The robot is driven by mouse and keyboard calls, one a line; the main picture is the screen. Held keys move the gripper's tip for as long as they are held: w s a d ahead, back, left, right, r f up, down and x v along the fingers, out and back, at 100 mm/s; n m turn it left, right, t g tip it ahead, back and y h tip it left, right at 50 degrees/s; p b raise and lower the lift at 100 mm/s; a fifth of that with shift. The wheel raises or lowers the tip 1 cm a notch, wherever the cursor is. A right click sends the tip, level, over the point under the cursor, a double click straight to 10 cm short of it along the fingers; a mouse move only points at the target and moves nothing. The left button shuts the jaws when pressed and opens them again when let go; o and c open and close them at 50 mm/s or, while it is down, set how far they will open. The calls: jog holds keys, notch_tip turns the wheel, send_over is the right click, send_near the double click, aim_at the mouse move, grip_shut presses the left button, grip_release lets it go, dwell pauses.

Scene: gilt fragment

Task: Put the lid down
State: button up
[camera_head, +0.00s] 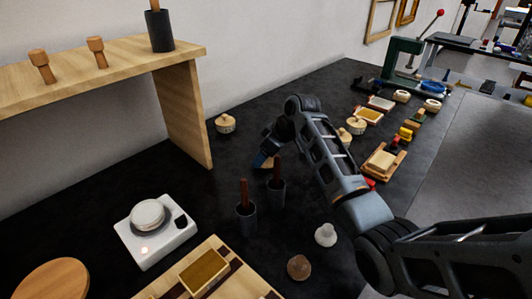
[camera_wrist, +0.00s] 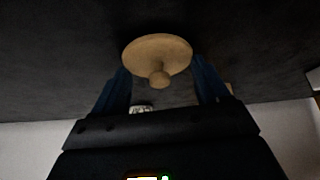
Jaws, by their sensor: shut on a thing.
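The lid (camera_wrist: 157,52) is a round, pale wooden disc with a small knob. In the wrist view it is between the blue fingers of my gripper (camera_wrist: 160,74), which is shut on it by the knob side. In the head view my gripper (camera_head: 264,160) is low over the black table, behind two dark cups, and only a sliver of the lid (camera_head: 270,164) shows. I cannot tell whether the lid touches the table.
A small lidded jar (camera_head: 225,123) stands to the left of my gripper. Two dark cups with brown handles (camera_head: 245,222) stand in front. A white scale (camera_head: 155,237) is at front left, and a wooden shelf (camera_head: 185,115) stands behind. Bare black table lies between.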

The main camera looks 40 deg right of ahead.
jog(key=shift+f, duration=0.15)
jog(key=o, duration=1)
jog(key=shift+r, duration=0.3)
jog(key=v, duration=1.1)
jog(key=shift+s+r+b, duration=0.25)
jog(key=shift+r+b, duration=0.1)
